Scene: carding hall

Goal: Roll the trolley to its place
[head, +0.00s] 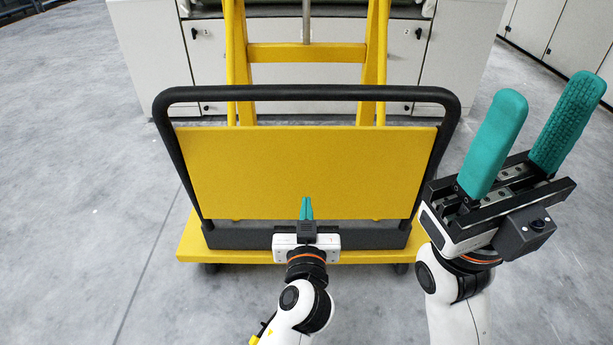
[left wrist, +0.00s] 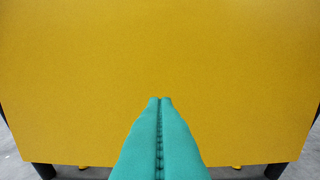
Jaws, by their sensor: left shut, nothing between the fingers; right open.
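The trolley has a yellow deck (head: 190,245), a black tube handle frame (head: 310,92) and an upright yellow panel (head: 300,170). It stands on the floor right in front of me. My left gripper (head: 306,205) is shut and empty, in front of the lower middle of the panel. In the left wrist view the panel (left wrist: 160,60) fills most of the picture behind the shut fingers (left wrist: 160,100). I cannot tell whether the fingertips touch the panel. My right gripper (head: 538,120) is open and empty, raised to the right of the handle frame.
A yellow ladder-like frame (head: 305,52) rises behind the panel; its base is hidden. Beyond it stands a pale machine with cabinet doors (head: 455,50). More pale cabinets (head: 570,40) line the back right. Grey floor (head: 80,190) is clear to the left.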

